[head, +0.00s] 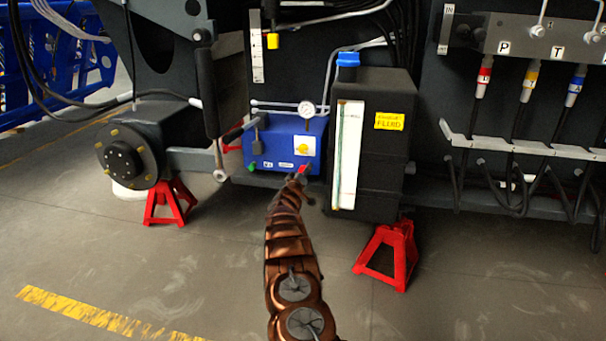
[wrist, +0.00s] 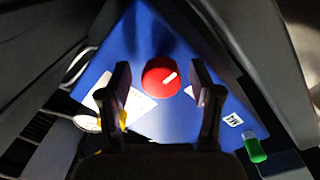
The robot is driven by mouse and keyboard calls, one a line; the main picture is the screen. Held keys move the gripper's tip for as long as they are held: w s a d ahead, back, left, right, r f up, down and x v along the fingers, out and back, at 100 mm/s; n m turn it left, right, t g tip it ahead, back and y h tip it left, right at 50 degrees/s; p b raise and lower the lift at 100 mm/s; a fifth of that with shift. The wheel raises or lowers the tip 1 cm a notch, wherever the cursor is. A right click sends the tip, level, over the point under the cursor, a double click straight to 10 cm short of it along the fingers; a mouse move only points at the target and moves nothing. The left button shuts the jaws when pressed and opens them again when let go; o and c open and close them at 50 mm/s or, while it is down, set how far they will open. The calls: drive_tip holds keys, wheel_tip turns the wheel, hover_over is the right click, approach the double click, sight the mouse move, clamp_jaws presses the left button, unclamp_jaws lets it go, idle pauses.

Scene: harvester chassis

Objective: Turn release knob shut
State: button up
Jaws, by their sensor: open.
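In the wrist view my gripper (wrist: 161,80) is open, with one dark finger on each side of the knob. I cannot tell whether either finger touches it. In the head view the blue box (head: 268,143) sits low on the chassis, and my gripper (head: 298,178) is at its lower right. A bit of red shows there by the gripper.
A black fluid tank (head: 385,150) with a blue cap stands right of the box. A pressure gauge (head: 307,109) and a yellow knob (head: 302,147) are on the box. A green part (wrist: 254,150) shows lower right. Red jack stands (head: 388,255) stand on the floor.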

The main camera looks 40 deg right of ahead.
drive_tip(key=shift+w+d, duration=0.15)
drive_tip(key=shift+w, duration=0.1)
drive_tip(key=shift+c, duration=0.3)
drive_tip(key=c, duration=1.1)
